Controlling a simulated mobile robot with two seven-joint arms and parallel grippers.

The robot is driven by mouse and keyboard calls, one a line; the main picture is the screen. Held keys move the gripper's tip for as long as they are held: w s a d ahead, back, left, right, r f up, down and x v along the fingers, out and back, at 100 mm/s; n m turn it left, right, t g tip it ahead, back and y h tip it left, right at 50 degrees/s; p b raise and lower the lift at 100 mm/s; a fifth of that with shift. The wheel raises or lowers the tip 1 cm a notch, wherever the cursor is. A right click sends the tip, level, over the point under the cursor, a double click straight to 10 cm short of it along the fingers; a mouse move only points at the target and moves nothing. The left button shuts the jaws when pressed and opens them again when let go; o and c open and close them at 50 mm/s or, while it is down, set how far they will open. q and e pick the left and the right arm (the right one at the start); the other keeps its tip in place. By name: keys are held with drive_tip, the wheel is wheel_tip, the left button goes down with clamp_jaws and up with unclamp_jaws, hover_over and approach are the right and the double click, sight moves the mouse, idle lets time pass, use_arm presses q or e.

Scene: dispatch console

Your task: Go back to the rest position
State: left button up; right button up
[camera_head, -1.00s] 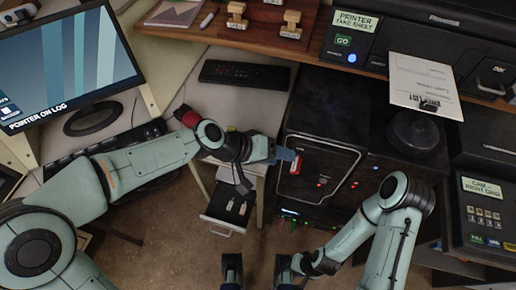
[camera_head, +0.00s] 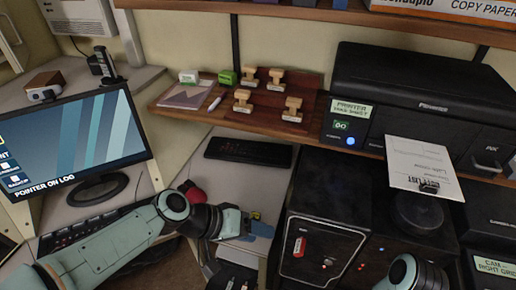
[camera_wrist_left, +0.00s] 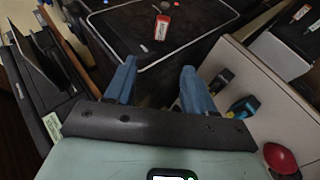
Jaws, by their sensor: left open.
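My left gripper (camera_head: 262,226) has blue fingers and hangs in front of the desk, just left of the black cabinet (camera_head: 335,205). In the left wrist view its two fingers (camera_wrist_left: 158,78) are apart with nothing between them. A red and white tag (camera_head: 299,246) sits on the cabinet's front panel; it also shows beyond the fingers in the left wrist view (camera_wrist_left: 162,27). Of my right arm only a pale link shows at the bottom right of the head view; its gripper is out of view.
A wooden shelf with several stamps (camera_head: 242,101) runs behind. A printer (camera_head: 430,100) with a clipboard sheet (camera_head: 420,165) is at the right. A red rounded object (camera_head: 195,193) is by my left wrist.

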use_arm(q)
drive_tip(key=s+a+f+n+g+y+p, duration=0.1)
drive_tip(key=a+f+n+y+p, duration=0.15)
drive_tip(key=f, duration=0.75)
drive_tip(key=s+a+f+n+y+p, duration=0.1)
drive_tip(key=a+f+n+p, duration=0.2)
drive_tip(key=f, duration=0.7)
drive_tip(key=s+a+f+g+y+p, duration=0.1)
drive_tip(key=s+a+f+p, duration=0.1)
drive_tip(key=s+f, duration=0.4)
drive_tip(key=s+a+f+g+y+p, duration=0.1)
drive_tip(key=s+a+f+p, duration=0.2)
drive_tip(key=s+f, duration=0.4)
drive_tip(key=s+p, duration=0.1)
drive_tip(key=s, duration=0.4)
drive_tip(key=shift+s+f, duration=0.25)
